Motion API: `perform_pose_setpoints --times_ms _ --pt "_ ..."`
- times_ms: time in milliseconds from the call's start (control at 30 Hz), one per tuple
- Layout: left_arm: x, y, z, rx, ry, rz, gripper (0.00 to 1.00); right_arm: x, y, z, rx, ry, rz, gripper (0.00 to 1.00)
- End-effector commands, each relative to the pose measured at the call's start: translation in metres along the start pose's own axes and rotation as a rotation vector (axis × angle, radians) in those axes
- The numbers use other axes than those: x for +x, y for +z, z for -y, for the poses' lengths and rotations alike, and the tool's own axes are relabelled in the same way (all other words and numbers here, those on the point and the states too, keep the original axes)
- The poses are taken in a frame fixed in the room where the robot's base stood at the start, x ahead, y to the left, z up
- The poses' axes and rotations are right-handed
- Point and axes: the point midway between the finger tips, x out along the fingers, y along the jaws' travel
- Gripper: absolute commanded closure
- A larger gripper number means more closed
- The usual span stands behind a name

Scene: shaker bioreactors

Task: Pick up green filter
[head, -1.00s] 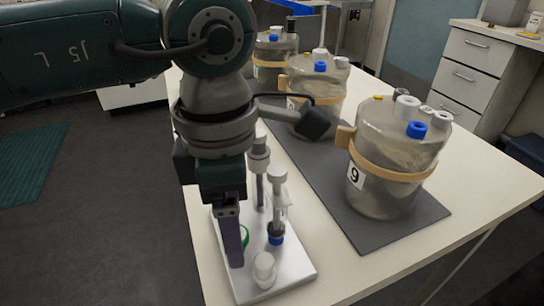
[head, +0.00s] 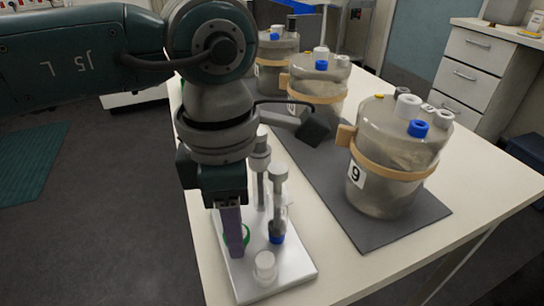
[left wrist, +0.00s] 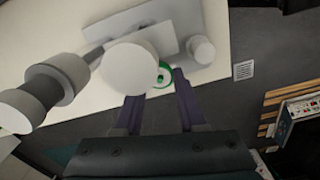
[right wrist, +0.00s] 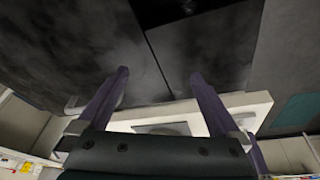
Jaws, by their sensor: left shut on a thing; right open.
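The green filter (head: 246,236) shows as a green ring low over the metal tray (head: 292,277), mostly hidden behind my left fingers in the head view. My left gripper (head: 234,252) points down at it and is shut on it. In the left wrist view the green ring (left wrist: 164,76) lies by the fingertips (left wrist: 155,80). A large white round top hides part of the ring and of one finger there. I cannot tell whether the filter touches the tray. My right gripper (right wrist: 157,80) is open and empty in the right wrist view.
Upright posts with grey-white tops (head: 278,172) and a white cap (head: 265,266) stand on the tray, close beside my left gripper. A clear vessel numbered 9 (head: 385,190) and other vessels (head: 318,85) stand on a dark mat (head: 370,235). The table (head: 460,235) is bare at the front right.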

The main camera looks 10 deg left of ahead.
Motion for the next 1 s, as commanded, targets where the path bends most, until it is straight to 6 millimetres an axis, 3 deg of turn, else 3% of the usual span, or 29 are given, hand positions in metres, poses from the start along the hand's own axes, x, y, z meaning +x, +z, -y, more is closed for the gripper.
perform_pose_setpoints --times_ms 367,567,767,1000 --pt "-0.001 0.0 0.0 0.0 0.0 0.0 1.0 0.0 0.0 0.0 0.001 -0.001 0.0 0.0" --pt "-0.012 0.0 -0.001 0.0 0.001 0.002 1.0 -0.002 -0.001 0.0 0.0 0.0 0.0 0.0" --pt "-0.049 0.001 -0.002 0.002 0.005 0.003 1.0 -0.004 -0.002 0.0 0.0 0.0 -0.001 0.0" --pt "-0.123 0.001 -0.001 0.003 0.008 0.004 1.0 -0.005 -0.002 -0.001 -0.002 0.001 -0.001 0.0"
